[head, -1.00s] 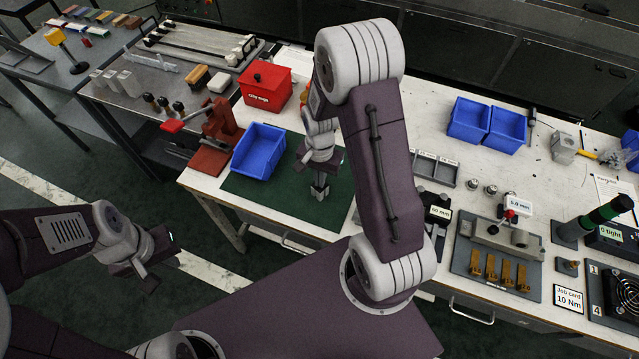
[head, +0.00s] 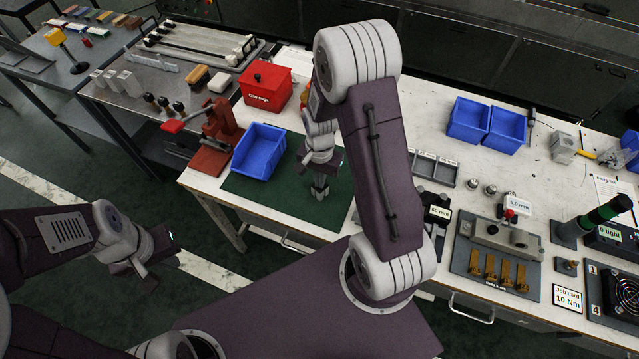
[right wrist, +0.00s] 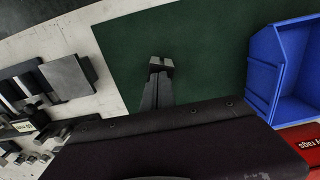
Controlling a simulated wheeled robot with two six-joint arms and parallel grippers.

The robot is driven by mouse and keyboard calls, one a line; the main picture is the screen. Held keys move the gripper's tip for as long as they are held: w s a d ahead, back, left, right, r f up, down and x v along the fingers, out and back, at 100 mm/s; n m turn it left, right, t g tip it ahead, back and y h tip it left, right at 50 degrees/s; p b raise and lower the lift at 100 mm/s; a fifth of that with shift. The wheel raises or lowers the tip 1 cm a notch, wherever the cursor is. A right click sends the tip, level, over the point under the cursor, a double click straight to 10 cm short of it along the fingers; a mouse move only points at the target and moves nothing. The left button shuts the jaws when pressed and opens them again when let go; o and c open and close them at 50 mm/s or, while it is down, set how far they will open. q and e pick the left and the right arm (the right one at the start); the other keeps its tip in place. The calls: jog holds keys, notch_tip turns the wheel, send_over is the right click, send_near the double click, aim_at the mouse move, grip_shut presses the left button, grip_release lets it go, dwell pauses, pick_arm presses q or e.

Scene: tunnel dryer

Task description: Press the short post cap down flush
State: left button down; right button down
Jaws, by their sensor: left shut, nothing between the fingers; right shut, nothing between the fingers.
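I cannot pick out the short post cap for certain. Two small round metal pieces stand on the white bench, a left one (head: 473,184) and a right one (head: 490,189); they are too small to tell whether either is a cap. My right gripper (head: 319,192) is shut and empty, pointing down over the green mat (head: 270,198), well left of these pieces. In the right wrist view its fingertips (right wrist: 160,64) are together over bare mat. My left gripper (head: 152,282) is shut and empty, out over the floor left of the bench.
A blue bin (head: 258,150) and red box (head: 265,88) stand left of my right gripper. A slotted grey tray (head: 435,168), the 60 mm fixture (head: 438,212) and a grey plate with brass parts (head: 497,272) lie to the right. My right arm hides part of the bench.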

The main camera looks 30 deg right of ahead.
jog(key=shift+s+f, duration=0.1)
jog(key=shift+f, duration=0.05)
dwell(0.5)
jog(key=shift+r+p, duration=0.75)
jog(key=shift+p, duration=0.1)
notch_tip(320, 180, up, 5)
jog(key=p, duration=0.4)
jog(key=shift+f, duration=0.25)
